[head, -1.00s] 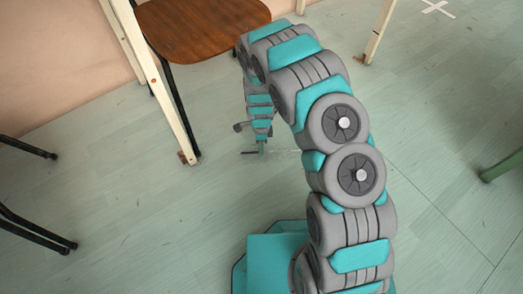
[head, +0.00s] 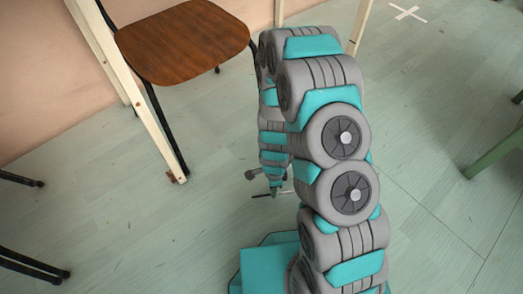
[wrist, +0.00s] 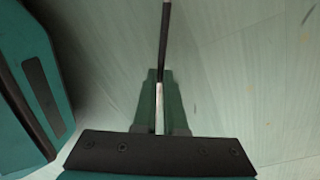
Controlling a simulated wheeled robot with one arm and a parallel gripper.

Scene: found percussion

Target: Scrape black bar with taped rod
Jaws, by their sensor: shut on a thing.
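The taped rod shows in the wrist view as a thin rod, dark at its far end (wrist: 164,45) and white nearer me (wrist: 159,105). In the head view my gripper (head: 275,187) hangs low over the floor, shut on the rod, whose dark part (head: 262,195) sticks out to the left. My arm partly hides the gripper's right side. No separate black bar can be told for certain. The nearest black bar-like thing is the chair's black leg (head: 165,125), left of my gripper and apart from the rod.
A chair with a brown wooden seat (head: 185,40) stands at the upper left beside a cream table leg (head: 125,85). More black legs (head: 30,262) show at the left edge. A green leg (head: 492,155) is at the right. The floor around my gripper is open.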

